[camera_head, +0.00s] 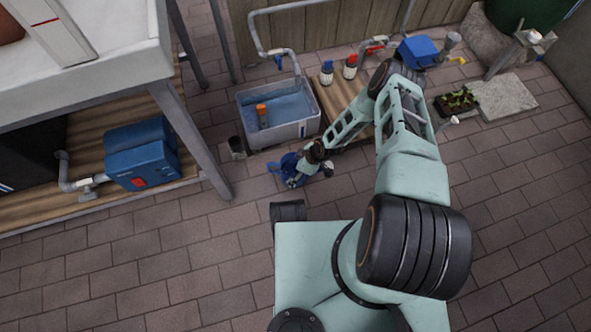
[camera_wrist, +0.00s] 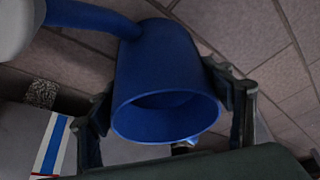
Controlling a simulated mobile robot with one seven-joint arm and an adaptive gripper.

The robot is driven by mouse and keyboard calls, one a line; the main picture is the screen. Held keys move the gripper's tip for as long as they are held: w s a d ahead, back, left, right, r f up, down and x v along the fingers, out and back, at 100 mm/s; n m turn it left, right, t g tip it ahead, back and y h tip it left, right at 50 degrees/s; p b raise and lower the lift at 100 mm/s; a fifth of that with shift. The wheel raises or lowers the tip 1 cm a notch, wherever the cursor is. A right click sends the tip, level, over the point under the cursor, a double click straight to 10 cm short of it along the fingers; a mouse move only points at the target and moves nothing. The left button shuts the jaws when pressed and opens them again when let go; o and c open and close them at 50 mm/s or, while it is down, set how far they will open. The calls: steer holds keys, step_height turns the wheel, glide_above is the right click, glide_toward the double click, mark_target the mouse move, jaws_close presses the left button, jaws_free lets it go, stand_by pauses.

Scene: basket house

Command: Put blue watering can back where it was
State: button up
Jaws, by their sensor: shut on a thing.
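The blue watering can (camera_head: 286,164) is low over the brick paving in the head view, just in front of the water tub, partly hidden by my gripper. In the wrist view the can's blue body (camera_wrist: 160,75) is tilted with its dark round opening toward the camera. A blue tube runs from it to the upper left, toward a pale rounded part at the corner. My gripper (camera_wrist: 168,112) has a finger on each side of the body and is shut on it. In the head view my gripper (camera_head: 300,172) is small. Whether the can touches the ground is unclear.
A grey tub (camera_head: 300,130) of water stands just behind, with a small dark pot (camera_head: 237,148) at its left. A wooden board (camera_head: 335,100) holds a blue-capped bottle (camera_head: 327,72) and a red-capped bottle (camera_head: 350,66). A table leg (camera_head: 190,135) stands left. Front paving is clear.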

steer(key=o, duration=2)
steer(key=shift+c, duration=0.2)
steer(key=p+v, duration=0.4)
steer(key=v, duration=0.8)
steer(key=shift+p, duration=0.35)
